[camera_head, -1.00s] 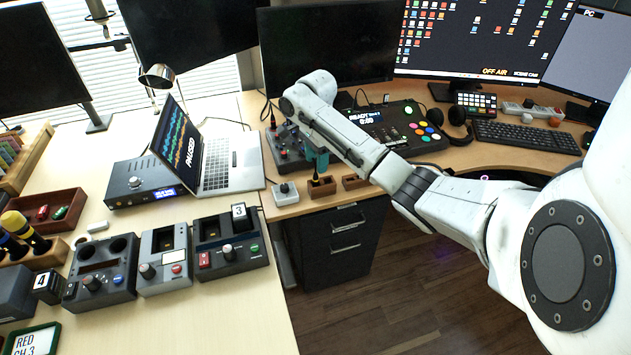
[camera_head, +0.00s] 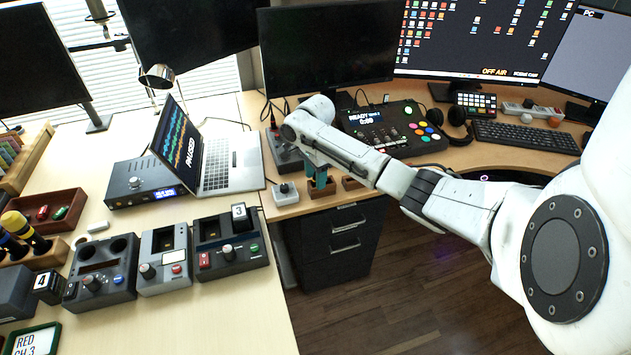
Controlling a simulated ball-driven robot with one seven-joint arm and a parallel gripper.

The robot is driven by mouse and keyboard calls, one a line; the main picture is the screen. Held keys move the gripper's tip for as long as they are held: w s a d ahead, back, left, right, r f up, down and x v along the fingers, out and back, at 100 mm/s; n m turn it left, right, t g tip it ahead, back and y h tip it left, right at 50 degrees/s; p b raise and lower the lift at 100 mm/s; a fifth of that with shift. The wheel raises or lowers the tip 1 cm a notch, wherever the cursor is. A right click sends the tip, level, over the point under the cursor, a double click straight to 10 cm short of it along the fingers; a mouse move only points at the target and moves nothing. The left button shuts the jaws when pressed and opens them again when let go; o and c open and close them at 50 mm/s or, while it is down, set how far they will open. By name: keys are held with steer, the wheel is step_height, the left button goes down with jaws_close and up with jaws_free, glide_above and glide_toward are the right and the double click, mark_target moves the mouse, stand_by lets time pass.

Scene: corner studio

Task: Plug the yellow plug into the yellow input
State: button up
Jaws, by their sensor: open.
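My gripper (camera_head: 319,178) is open, with its teal fingers pointing down over a small wooden holder (camera_head: 321,194) near the front edge of the corner desk. The fingers and arm cover most of the holder's top, so I cannot make out the yellow plug there. A dark grey device (camera_head: 285,158) with knobs stands just behind and left of the gripper, partly hidden by my arm. I cannot pick out the yellow input on it at this size.
A small grey box with a knob (camera_head: 286,192) stands left of the holder; a second wooden block (camera_head: 351,183) is to its right. A mixer panel (camera_head: 398,128) stands behind. The laptop (camera_head: 222,168) is left. Below the desk edge is a drawer cabinet (camera_head: 334,242).

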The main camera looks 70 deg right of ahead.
jaws_close()
stand_by(0.5)
steer(key=shift+r, duration=0.1)
steer(key=shift+r, duration=0.5)
steer(key=s+a+r+p, duration=0.9)
steer(key=a+r+p, duration=0.1)
steer(key=r, duration=0.2)
steer(key=shift+a, duration=0.35)
steer(key=shift+f, duration=0.1)
